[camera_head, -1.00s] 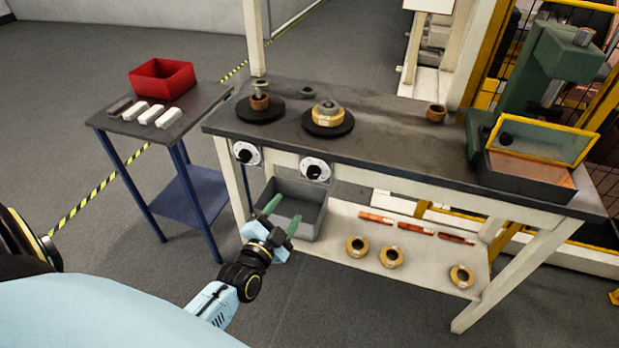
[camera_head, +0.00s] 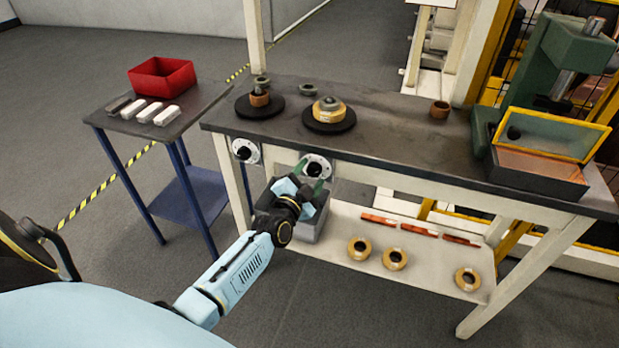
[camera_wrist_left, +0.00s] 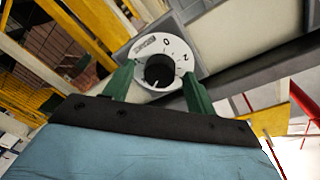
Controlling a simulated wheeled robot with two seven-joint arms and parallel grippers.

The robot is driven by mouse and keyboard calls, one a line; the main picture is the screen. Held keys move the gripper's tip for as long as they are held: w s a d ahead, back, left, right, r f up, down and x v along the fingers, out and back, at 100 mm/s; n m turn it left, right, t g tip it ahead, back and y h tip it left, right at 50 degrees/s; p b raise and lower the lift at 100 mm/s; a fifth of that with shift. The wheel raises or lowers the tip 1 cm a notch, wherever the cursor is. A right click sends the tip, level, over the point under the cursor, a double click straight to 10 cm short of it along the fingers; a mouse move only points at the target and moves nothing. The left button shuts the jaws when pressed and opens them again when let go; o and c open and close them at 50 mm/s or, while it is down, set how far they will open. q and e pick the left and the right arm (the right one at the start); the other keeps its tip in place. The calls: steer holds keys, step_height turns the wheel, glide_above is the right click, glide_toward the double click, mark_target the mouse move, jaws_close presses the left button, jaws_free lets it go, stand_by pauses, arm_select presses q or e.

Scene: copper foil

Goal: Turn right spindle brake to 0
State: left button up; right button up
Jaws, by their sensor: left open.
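The right spindle brake (camera_head: 316,167) is a round white dial with a black knob on the front of the workbench, below the right spindle (camera_head: 329,118). In the left wrist view the dial (camera_wrist_left: 178,49) shows the marks 0 and 2, and its black knob (camera_wrist_left: 159,71) lies between my fingers. My left gripper (camera_head: 309,178) has green fingers and is open, close in front of this dial; it also shows in the left wrist view (camera_wrist_left: 158,88). I cannot tell whether the fingers touch the knob. My right gripper is not in view.
A second dial (camera_head: 246,151) is on the bench front to the left. A grey bin (camera_head: 301,226) stands below my gripper. A side table (camera_head: 207,97) holds a red box (camera_head: 161,77). A green press (camera_head: 566,62) stands at the bench's right end.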

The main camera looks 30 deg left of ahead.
arm_select(q)
steer(key=c, duration=1)
